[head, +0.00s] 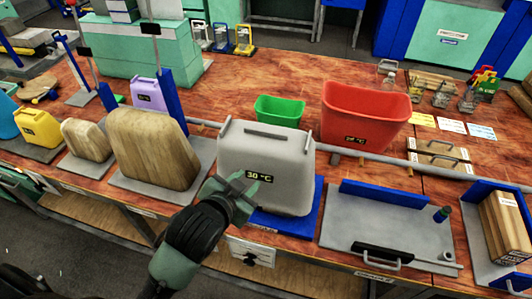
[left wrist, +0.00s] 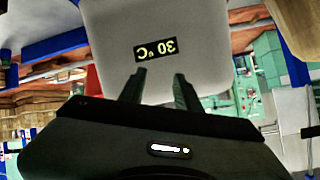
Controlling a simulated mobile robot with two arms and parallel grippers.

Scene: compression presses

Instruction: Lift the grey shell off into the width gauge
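The grey shell (head: 262,152) is a rounded box with a handle bar on top and a "30 °C" label on its front. It sits upright on a blue base (head: 292,224) in the middle of the bench. My left gripper (head: 244,186) is in front of the shell's lower left face, beside the label. In the left wrist view the gripper (left wrist: 157,88) is open, its two fingers apart with nothing between them, and the shell (left wrist: 160,20) fills the view ahead. A grey plate with a blue back rail (head: 385,232), probably the width gauge, lies empty to the right. My right gripper is not in view.
A wooden-looking block (head: 150,150) stands close left of the shell. A red bin (head: 362,118) and a green bin (head: 279,110) stand behind it. A pipe rail (head: 400,160) runs behind the plate. A slatted wooden block (head: 505,225) is at far right.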

